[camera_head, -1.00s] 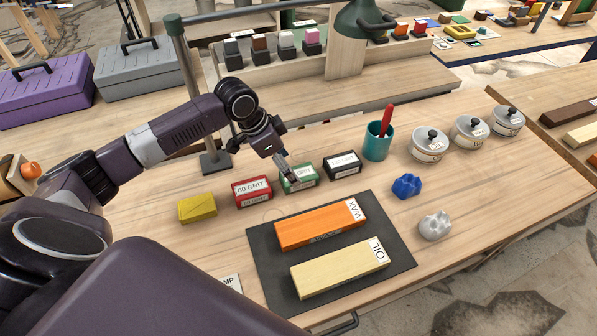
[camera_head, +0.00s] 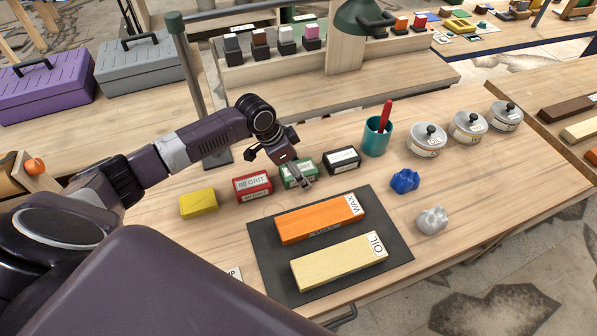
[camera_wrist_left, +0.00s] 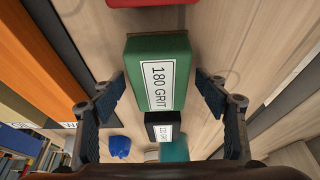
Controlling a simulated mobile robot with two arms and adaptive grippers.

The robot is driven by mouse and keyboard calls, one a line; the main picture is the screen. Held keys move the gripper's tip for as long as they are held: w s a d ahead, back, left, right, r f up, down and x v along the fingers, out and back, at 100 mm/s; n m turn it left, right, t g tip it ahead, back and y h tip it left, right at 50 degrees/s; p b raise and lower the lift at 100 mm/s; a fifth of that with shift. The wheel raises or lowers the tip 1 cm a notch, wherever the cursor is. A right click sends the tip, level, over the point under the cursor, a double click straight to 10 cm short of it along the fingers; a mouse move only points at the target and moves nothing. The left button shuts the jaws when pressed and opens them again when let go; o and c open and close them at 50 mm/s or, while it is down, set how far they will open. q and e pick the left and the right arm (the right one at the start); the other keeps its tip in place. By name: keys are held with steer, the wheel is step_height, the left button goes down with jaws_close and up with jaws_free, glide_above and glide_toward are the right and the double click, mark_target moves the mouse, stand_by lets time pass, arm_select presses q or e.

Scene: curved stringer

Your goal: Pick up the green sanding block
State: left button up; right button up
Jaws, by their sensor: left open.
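The green sanding block (camera_head: 290,176), labelled 180 GRIT, stands on the workbench between a red block and a black block. My left gripper (camera_head: 301,181) is at the green block and hides part of it in the head view. In the left wrist view the green block (camera_wrist_left: 158,72) lies between the two open fingers of the left gripper (camera_wrist_left: 160,95). Gaps show between the block and both fingers, and I see no contact. My right gripper is not in view.
The red block (camera_head: 252,186) and black block (camera_head: 342,160) stand close on either side. A yellow block (camera_head: 198,203) is further left. A dark mat (camera_head: 270,262) with an orange bar (camera_head: 318,221) and a cream bar (camera_head: 338,262) lies in front. A teal cup (camera_head: 377,138) stands behind right.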

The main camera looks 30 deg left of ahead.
arm_select(q)
steer(key=shift+f, duration=0.15)
stand_by(0.3)
steer(key=c, duration=1.3)
steer(key=shift+c, duration=0.2)
step_height(320, 180, up, 21)
steer(key=b, duration=0.2)
steer(key=shift+f, duration=0.2)
